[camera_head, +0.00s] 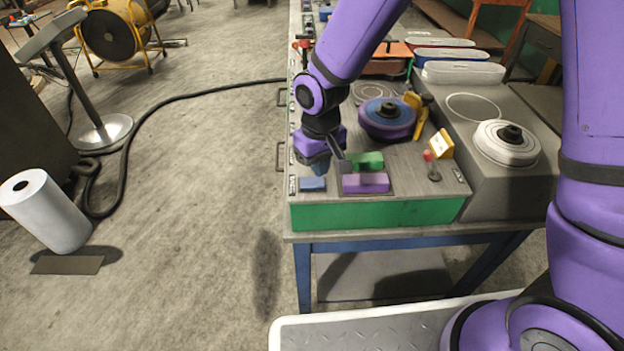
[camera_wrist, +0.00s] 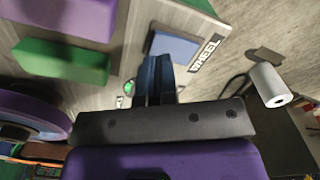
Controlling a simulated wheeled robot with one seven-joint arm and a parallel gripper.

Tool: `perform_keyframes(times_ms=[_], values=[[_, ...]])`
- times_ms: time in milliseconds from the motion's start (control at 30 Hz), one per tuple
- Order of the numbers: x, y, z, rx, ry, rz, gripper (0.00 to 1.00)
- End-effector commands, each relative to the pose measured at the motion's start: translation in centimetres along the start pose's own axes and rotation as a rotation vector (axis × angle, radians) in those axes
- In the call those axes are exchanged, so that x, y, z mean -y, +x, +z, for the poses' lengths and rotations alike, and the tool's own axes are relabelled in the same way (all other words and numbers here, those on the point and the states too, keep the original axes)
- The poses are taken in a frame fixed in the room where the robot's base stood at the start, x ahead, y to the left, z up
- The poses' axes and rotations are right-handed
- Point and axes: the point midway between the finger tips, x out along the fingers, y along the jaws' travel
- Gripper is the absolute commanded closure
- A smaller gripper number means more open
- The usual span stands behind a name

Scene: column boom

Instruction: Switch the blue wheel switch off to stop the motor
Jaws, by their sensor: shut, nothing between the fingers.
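The blue wheel switch (camera_head: 312,184) is a flat blue block at the near left corner of the bench top. In the wrist view the blue switch (camera_wrist: 174,47) lies beside a label reading WHEEL (camera_wrist: 207,52). My gripper (camera_head: 319,166) is shut and empty, pointing down just behind the switch in the head view. In the wrist view its dark blue fingertips (camera_wrist: 155,62) are together close to the switch's edge; I cannot tell whether they touch it. The purple and blue wheel (camera_head: 387,116) is mounted further back on the bench; I cannot tell whether it turns.
Green (camera_head: 366,160) and purple (camera_head: 365,183) blocks sit right of the switch. A red-knobbed lever (camera_head: 430,164) and a yellow sign (camera_head: 440,144) stand further right. A small green light (camera_wrist: 128,88) shows near my fingers. The floor left of the bench is mostly open.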

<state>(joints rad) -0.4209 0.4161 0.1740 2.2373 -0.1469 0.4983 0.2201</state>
Motion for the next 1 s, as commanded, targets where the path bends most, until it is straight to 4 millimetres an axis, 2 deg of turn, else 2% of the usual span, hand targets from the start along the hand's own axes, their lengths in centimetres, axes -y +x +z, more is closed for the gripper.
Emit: perform_keyframes(times_ms=[1000], values=[[0.0, 1.2, 0.0, 0.000, 0.000, 0.000, 1.00]])
